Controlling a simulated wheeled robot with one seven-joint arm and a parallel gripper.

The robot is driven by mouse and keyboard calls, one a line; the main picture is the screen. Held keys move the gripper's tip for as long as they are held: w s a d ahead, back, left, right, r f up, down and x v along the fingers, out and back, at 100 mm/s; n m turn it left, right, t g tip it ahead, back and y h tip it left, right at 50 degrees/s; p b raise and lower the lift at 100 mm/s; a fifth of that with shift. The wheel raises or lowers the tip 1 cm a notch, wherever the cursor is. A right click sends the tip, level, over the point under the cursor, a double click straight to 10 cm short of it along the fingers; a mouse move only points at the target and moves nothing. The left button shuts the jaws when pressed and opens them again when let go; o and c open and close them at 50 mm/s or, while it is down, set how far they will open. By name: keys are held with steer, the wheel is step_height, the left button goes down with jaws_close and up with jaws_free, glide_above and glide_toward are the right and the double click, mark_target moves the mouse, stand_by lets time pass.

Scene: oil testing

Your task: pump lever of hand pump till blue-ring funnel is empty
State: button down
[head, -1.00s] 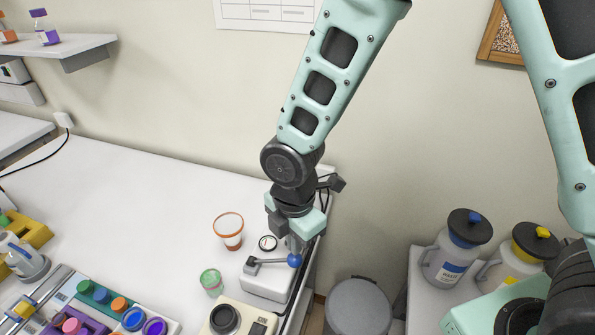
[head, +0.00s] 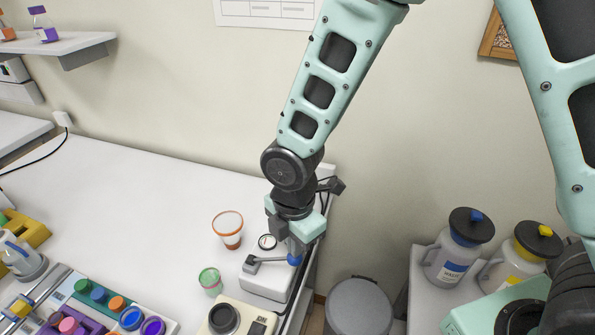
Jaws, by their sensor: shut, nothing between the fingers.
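The hand pump (head: 264,284) is a white box near the table's right edge, with a round gauge-like disc (head: 267,241) behind it. Its lever (head: 268,259) is grey and ends in a blue knob (head: 294,260) at the right. My gripper (head: 292,246) is shut and empty, pointing down at the blue knob, which it partly covers. I cannot tell whether the fingers touch the knob. An orange-ringed funnel (head: 228,224) stands left of the pump, and a green-ringed cup or funnel (head: 210,280) stands in front of it. I cannot make out a blue-ring funnel.
A cream device with a black round opening (head: 223,319) stands in front of the pump. Several coloured caps fill a rack (head: 109,314) at the lower left. Waste jugs (head: 458,246) stand on a side surface at right, beside a grey bin (head: 359,306). The table's middle is clear.

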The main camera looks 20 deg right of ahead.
mark_target(301, 257)
steer(key=shift+s+d+f+b, duration=0.15)
steer(key=shift+f+b, duration=0.15)
steer(key=shift+f, duration=0.15)
steer(key=shift+s+d+f+b, duration=0.15)
steer(key=shift+f+b, duration=0.1)
steer(key=shift+f, duration=0.2)
steer(key=shift+w, duration=0.1)
steer(key=shift+s+d+f+b, duration=0.1)
steer(key=shift+d+f+b, duration=0.05)
steer(key=shift+f+b, duration=0.2)
steer(key=shift+s+d+f+b, duration=0.1)
steer(key=shift+f+b, duration=0.1)
steer(key=shift+f, duration=0.2)
steer(key=shift+d+f+b, duration=0.15)
steer(key=shift+f+b, duration=0.4)
steer(key=shift+f, duration=0.2)
steer(key=shift+s+f, duration=0.1)
steer(key=shift+d+f+b, duration=0.1)
steer(key=shift+f+b, duration=0.5)
steer(key=shift+f, duration=0.15)
steer(key=shift+r, duration=0.1)
